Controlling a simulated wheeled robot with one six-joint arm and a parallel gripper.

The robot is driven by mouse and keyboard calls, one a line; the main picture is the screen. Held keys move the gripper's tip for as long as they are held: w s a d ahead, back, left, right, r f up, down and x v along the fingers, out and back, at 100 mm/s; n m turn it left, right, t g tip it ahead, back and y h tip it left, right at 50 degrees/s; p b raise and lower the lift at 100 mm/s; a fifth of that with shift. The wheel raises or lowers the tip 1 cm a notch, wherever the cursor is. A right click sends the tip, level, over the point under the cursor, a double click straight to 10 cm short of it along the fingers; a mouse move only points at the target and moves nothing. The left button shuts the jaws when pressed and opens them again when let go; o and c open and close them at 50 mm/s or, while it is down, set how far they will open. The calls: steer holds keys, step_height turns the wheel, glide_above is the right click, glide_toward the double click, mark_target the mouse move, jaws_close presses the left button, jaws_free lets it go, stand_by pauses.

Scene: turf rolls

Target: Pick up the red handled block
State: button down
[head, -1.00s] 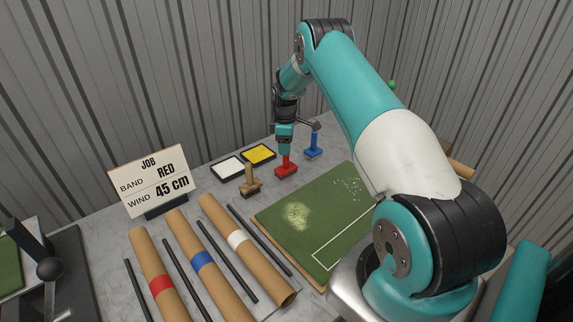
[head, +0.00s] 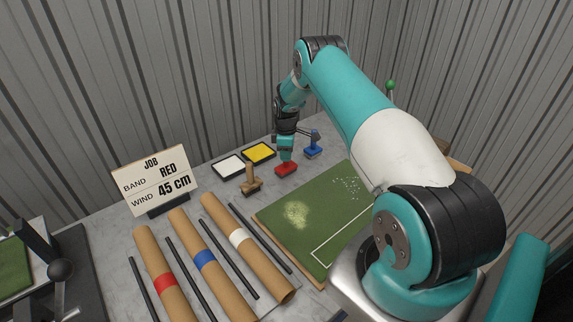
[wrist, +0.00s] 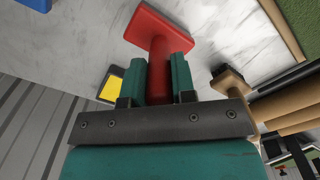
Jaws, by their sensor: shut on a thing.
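The red handled block (head: 286,169) stands upright on the grey table, behind the turf board, between the wooden and blue handled blocks. My gripper (head: 286,156) comes down on it from above and is shut on its handle. In the wrist view the teal fingers of my gripper (wrist: 160,82) sit on both sides of the red handle, and the base of the red handled block (wrist: 160,30) shows beyond them. The base appears to rest on the table. The upper part of the handle is hidden by my gripper.
A wooden handled block (head: 251,182) stands close on the left and a blue one (head: 313,148) on the right. White (head: 228,166) and yellow (head: 259,153) pads lie behind.

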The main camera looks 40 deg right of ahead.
steer(key=shift+r, duration=0.1)
step_height(320, 180, up, 20)
steer(key=b, duration=0.6)
